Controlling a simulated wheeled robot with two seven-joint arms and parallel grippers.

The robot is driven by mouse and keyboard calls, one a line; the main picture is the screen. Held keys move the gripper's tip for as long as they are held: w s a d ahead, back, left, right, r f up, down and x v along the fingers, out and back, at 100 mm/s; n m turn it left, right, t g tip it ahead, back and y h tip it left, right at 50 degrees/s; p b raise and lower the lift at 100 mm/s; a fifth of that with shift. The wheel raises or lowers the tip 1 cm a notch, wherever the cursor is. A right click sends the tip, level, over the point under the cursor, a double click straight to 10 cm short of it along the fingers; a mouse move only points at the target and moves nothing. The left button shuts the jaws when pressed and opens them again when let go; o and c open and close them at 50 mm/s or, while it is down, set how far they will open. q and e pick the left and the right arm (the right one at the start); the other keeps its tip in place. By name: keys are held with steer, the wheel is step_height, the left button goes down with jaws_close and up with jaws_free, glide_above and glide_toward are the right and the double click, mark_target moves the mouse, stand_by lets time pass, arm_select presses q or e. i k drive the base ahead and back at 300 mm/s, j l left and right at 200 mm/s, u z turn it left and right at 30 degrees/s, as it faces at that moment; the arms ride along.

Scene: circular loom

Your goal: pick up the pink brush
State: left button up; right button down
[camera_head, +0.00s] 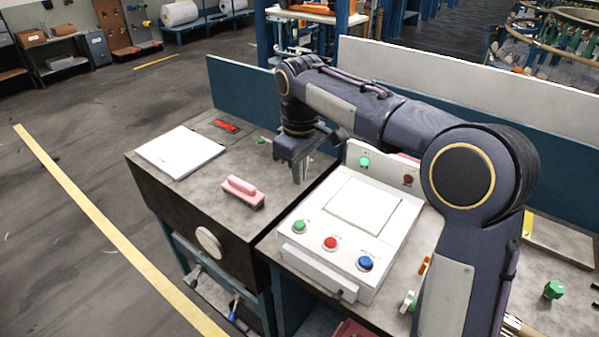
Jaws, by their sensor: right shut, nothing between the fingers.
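The pink brush (243,191) lies on the grey top of the left bench (215,225), near its front edge, with a dark underside showing at its right end. My right gripper (299,176) points down over the same bench, to the right of the brush and apart from it. Its fingers are close together and hold nothing that I can see. My right arm reaches in from the lower right across the picture. My left gripper does not show.
A white control box (345,240) with coloured buttons stands right of the brush. A white flat panel (180,151) and a red object (225,125) lie on the left bench. A blue partition (240,95) runs behind. The bench top around the brush is clear.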

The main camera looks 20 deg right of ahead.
mark_target(246, 193)
steer(key=i+j+z, duration=0.1)
steer(key=i+j, duration=0.15)
steer(key=i+j+z, duration=0.15)
steer(key=j, duration=0.2)
steer(key=i+j+z, duration=0.1)
steer(key=i+j, duration=0.2)
steer(key=i+j+z, duration=0.1)
steer(key=j, duration=0.3)
steer(key=i+j+z, duration=0.1)
steer(key=i+j, duration=0.15)
steer(key=i+j+z, duration=0.15)
steer(key=j, duration=0.35)
